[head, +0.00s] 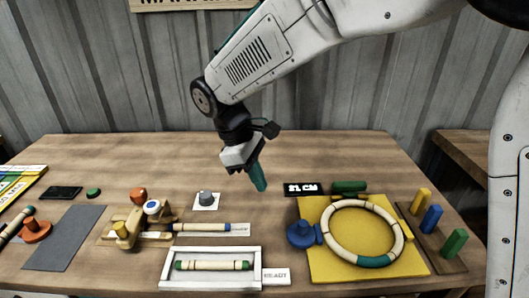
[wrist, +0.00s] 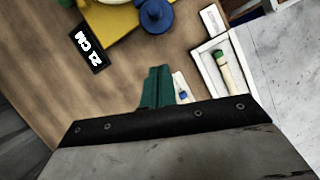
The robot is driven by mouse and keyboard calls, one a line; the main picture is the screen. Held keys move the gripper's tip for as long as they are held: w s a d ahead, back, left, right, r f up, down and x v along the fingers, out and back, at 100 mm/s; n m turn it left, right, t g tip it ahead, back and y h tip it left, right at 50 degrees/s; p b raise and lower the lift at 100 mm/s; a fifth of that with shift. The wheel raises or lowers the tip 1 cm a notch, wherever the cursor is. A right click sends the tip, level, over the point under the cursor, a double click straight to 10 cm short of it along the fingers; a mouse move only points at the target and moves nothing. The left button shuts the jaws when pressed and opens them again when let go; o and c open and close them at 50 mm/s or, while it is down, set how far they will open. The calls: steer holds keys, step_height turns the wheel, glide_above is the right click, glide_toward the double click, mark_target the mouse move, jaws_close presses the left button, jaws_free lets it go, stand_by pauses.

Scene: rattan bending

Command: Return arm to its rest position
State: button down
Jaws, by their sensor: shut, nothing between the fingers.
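My arm reaches in from the upper right in the head view. My gripper (head: 258,178) hangs above the middle of the wooden table (head: 290,150), with its teal fingers shut and empty. In the wrist view its fingers (wrist: 156,88) are together with nothing between them. It is apart from everything on the table.
A yellow board (head: 318,262) with a rattan ring (head: 363,200) and a blue knob (head: 301,234) lies at the right. A white tray (head: 165,270) holds a rattan piece (head: 212,265) at the front. Wooden clamps (head: 130,228) stand at the left. The table's back middle is clear.

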steer(key=s+d+r+m+t+y, duration=0.1)
steer(key=s+d+r+m+y, duration=0.1)
steer(key=s+d+m, duration=0.5)
steer(key=s+d+r+m+t+y, duration=0.1)
steer(key=s+d+r+m, duration=0.4)
steer(key=s+d, duration=0.9)
steer(key=d+m+y, duration=0.1)
steer(key=d+m, duration=0.1)
steer(key=d, duration=0.5)
steer(key=shift+m+t, duration=0.3)
